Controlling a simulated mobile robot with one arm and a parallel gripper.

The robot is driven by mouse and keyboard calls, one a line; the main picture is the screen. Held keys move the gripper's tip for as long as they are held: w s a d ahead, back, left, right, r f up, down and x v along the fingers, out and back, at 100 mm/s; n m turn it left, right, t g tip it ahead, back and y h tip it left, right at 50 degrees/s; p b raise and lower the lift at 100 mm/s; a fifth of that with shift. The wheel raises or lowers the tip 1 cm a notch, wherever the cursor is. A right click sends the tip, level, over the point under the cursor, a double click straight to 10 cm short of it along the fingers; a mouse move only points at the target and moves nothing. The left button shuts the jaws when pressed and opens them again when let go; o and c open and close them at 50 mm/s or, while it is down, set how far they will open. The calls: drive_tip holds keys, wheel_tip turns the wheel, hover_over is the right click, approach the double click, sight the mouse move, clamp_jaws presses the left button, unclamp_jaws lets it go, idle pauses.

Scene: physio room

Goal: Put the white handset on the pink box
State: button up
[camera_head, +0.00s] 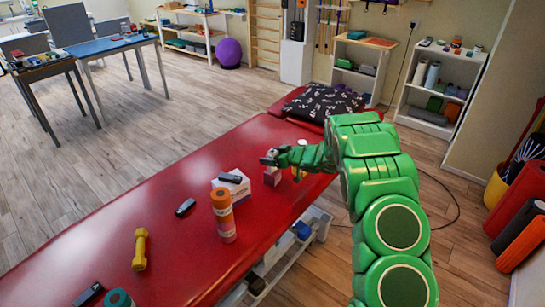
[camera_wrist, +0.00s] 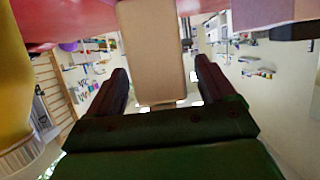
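In the wrist view a pale, blurred, flat slab, seemingly the white handset (camera_wrist: 152,55), stands between the fingers. A sliver of background shows between it and the right finger. My gripper (camera_wrist: 162,72) looks open around it. In the head view my gripper (camera_head: 268,158) is at the small pink box (camera_head: 272,176), with its tip just above that box. The handset is not clear there. A pinkish surface, possibly the pink box (camera_wrist: 262,10), shows at the top right of the wrist view. I cannot tell whether the handset rests on it.
A yellow bottle (camera_wrist: 15,90) is close in the wrist view.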

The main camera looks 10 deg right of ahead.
drive_tip(key=shift+r, duration=0.2)
drive_tip(key=v, duration=1.2)
